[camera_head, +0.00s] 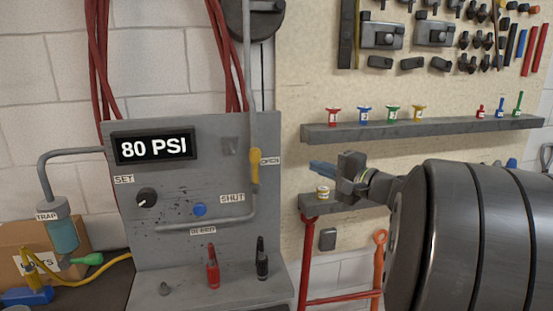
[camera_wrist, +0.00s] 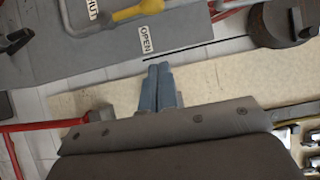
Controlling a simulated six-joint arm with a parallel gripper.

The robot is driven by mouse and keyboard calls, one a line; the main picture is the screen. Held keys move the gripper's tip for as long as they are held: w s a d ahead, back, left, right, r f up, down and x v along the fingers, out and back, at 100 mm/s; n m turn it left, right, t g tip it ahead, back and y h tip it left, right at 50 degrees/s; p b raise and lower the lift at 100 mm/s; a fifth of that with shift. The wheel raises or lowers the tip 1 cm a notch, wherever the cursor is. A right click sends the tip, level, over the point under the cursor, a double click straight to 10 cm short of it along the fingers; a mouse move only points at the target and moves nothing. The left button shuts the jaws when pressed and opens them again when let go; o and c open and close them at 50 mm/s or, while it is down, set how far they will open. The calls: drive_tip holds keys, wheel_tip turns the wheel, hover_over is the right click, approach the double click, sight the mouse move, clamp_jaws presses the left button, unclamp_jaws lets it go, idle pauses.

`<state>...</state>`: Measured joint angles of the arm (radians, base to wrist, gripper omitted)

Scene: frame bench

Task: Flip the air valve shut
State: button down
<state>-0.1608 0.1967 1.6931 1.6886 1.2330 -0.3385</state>
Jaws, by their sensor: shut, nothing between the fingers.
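The air valve's yellow handle (camera_head: 255,166) stands upright along the grey vertical pipe on the panel's right side. It is beside the OPEN label (camera_head: 270,161). The SHUT label (camera_head: 232,198) is lower and to the left. My gripper (camera_head: 318,166) is to the right of the handle and apart from it, its blue fingers pointing left. In the wrist view, my gripper (camera_wrist: 158,72) is shut and empty. The yellow handle (camera_wrist: 138,10) shows at the top edge there, beyond the fingertips, with the OPEN label (camera_wrist: 146,40) between them.
The grey panel (camera_head: 180,260) carries an 80 PSI display (camera_head: 154,148), a black knob (camera_head: 146,197), a blue button (camera_head: 199,210) and red and black fittings. A small shelf (camera_head: 340,203) with a jar is just below my gripper. A longer shelf (camera_head: 420,130) is above.

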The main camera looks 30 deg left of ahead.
sight(255, 168)
drive_tip(key=a, duration=1.3)
drive_tip(key=shift+s, duration=0.2)
drive_tip(key=shift+a, duration=0.15)
